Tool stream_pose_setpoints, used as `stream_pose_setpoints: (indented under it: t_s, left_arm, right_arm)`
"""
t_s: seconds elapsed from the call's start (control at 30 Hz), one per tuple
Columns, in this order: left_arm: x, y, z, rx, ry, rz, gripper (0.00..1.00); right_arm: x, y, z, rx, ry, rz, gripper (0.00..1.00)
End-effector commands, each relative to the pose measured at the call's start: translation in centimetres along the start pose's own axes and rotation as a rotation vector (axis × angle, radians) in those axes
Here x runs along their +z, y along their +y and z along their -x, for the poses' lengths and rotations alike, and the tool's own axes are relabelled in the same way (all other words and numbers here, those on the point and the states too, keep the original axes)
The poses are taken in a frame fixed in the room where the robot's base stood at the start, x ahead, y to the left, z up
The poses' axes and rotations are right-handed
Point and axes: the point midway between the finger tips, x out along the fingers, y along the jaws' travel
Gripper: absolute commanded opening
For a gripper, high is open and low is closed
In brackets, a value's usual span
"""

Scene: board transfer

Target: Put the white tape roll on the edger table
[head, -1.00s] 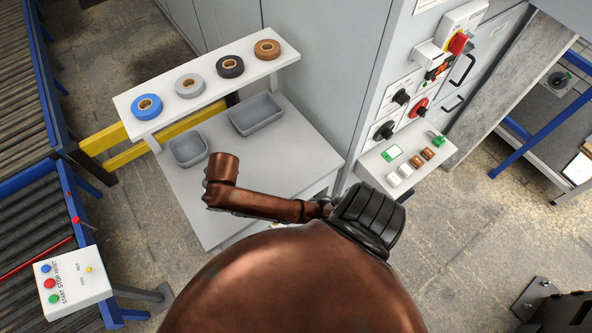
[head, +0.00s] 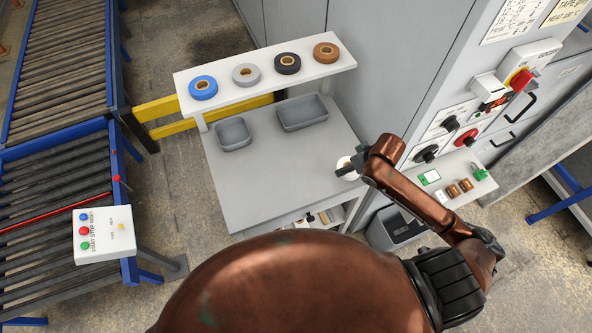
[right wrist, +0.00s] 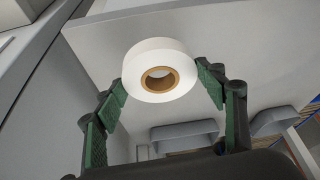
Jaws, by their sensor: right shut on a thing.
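The white tape roll (head: 346,169) with a brown core shows at the right edge of the grey table (head: 270,175), partly behind my right arm. It is large in the right wrist view (right wrist: 160,72), between the green-padded fingers of my right gripper (right wrist: 163,88), which is shut on it. In the head view the right gripper is mostly hidden by its own arm. I cannot tell whether the roll touches the tabletop. The grey table, seemingly the edger table, has a bare front area. My left gripper is not in view.
A raised shelf (head: 265,66) at the table's back holds blue, grey, black and brown rolls. Two grey bins (head: 302,113) (head: 233,134) stand below it. A control cabinet (head: 440,95) rises on the right. A roller conveyor (head: 60,190) is on the left.

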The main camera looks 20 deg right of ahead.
Motion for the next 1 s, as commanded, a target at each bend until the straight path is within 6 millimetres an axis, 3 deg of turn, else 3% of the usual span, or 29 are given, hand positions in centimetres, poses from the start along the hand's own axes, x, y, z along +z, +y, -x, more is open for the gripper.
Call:
stream_pose_setpoints:
  t_s: [0.03, 0.2, 0.53, 0.73, 1.0]
  left_arm:
    - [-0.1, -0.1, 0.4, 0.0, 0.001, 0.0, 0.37]
    - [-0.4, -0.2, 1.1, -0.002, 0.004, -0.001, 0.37]
    - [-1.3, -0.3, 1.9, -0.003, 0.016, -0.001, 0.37]
    - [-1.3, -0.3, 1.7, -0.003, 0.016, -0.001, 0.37]
    - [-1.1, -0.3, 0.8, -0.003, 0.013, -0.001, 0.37]
  right_arm:
    - [0.6, 1.5, 1.2, 0.002, -0.004, 0.029, 0.38]
    - [1.8, 3.9, 4.4, -0.036, -0.005, 0.114, 0.38]
    - [2.5, 4.4, 9.0, -0.092, -0.003, 0.228, 0.38]
    - [2.0, 3.9, 9.0, -0.102, 0.004, 0.242, 0.38]
    - [-0.6, 2.4, 6.2, -0.104, 0.007, 0.242, 0.38]
